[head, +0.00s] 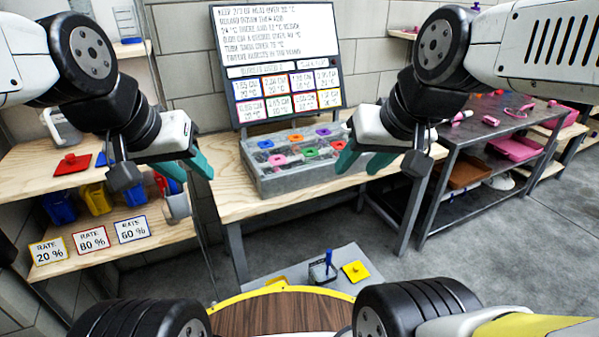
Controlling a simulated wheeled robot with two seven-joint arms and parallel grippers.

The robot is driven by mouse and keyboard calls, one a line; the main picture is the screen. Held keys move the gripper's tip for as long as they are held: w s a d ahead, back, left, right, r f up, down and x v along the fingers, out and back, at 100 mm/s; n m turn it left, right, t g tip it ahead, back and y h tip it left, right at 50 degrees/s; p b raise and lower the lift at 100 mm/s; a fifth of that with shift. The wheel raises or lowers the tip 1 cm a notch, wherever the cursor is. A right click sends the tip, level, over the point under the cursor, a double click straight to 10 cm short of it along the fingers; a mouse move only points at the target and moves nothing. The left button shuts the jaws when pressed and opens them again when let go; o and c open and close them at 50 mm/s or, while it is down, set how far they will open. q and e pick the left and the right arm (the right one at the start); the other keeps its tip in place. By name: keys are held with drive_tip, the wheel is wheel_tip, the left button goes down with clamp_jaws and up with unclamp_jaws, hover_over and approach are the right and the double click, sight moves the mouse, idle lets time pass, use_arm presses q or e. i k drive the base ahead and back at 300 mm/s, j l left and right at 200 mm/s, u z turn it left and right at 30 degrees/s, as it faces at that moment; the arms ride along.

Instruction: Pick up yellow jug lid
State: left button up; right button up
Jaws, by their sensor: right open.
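The yellow lid (355,271) is a small flat square with a knob on top. It lies on a low grey surface (318,262) in front of me, beside a blue-handled item (325,265). My right gripper (363,160) is open and empty, in front of the bench's right side. Both are well above and away from the yellow lid.
A wooden bench (235,200) carries a grey compartment box (300,180) with coloured rings and a text board (275,60). A red lid (72,164) and a blue lid lie on the left shelving's top. A dark metal table (490,135) with pink items stands right. Grey floor (500,270) is open at right.

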sight(356, 271)
drive_tip(key=i+l+z, duration=0.15)
drive_tip(key=z, duration=0.7)
drive_tip(key=k+j, duration=0.25)
drive_tip(key=j, duration=0.15)
drive_tip(key=k+j, duration=0.25)
drive_tip(key=j, duration=0.15)
drive_tip(key=k+j, duration=0.25)
drive_tip(key=j, duration=0.15)
